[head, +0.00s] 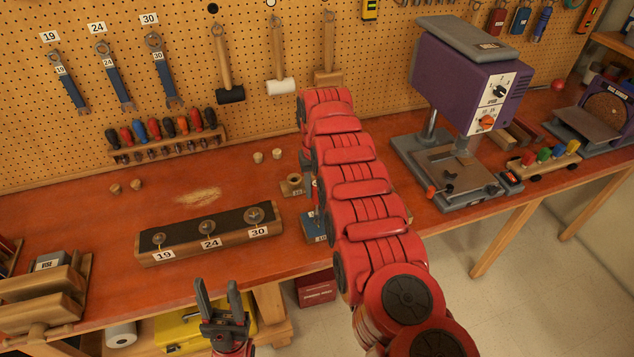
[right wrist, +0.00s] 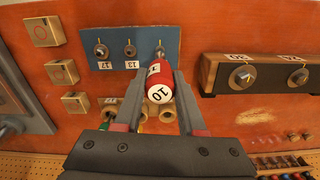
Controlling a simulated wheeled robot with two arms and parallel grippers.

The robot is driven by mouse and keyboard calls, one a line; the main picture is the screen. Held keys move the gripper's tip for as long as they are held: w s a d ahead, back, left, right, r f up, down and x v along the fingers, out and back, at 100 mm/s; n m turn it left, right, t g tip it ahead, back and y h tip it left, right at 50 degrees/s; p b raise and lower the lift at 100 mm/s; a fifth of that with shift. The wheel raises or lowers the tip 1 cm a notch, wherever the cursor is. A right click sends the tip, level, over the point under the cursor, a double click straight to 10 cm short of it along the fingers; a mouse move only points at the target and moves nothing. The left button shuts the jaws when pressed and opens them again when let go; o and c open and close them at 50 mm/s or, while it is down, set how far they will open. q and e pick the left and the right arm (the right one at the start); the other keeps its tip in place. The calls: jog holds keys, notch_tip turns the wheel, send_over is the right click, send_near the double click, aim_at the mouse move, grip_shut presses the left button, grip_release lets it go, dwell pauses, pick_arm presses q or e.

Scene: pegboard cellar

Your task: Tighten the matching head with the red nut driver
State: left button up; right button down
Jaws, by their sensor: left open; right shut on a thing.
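My right gripper (right wrist: 159,76) is shut on the red nut driver (right wrist: 158,82), whose white end cap reads 10. The driver stands over the blue plate (right wrist: 118,36), its far end at the third head (right wrist: 160,50). Whether it sits on that head I cannot tell. The head's label is mostly hidden by the driver. The heads marked 17 (right wrist: 100,50) and 13 (right wrist: 130,50) are uncovered. In the head view only a bit of the blue plate (head: 312,229) shows; my arm hides the driver and right gripper. My left gripper (head: 219,294) is open and empty at the bench's front edge.
A holder block (right wrist: 161,112) with round sockets is close by. A wooden rail (head: 205,246) with heads 19, 24 and 30 lies left of the plate. A purple drill press (head: 465,85) is at right.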

jog(key=shift+f+b, duration=0.55)
jog(key=shift+f, duration=0.5)
dwell(1.1)
jog(key=shift+f+m+b, duration=0.2)
jog(key=shift+m+b, duration=0.8)
jog(key=m+b, duration=0.2)
jog(key=shift+m, duration=0.3)
jog(key=shift+m+b, duration=0.75)
jog(key=shift+m, duration=1.35)
jog(key=m, duration=0.3)
jog(key=shift+r, duration=0.15)
jog(key=m, duration=0.3)
jog(key=shift+s, duration=0.1)
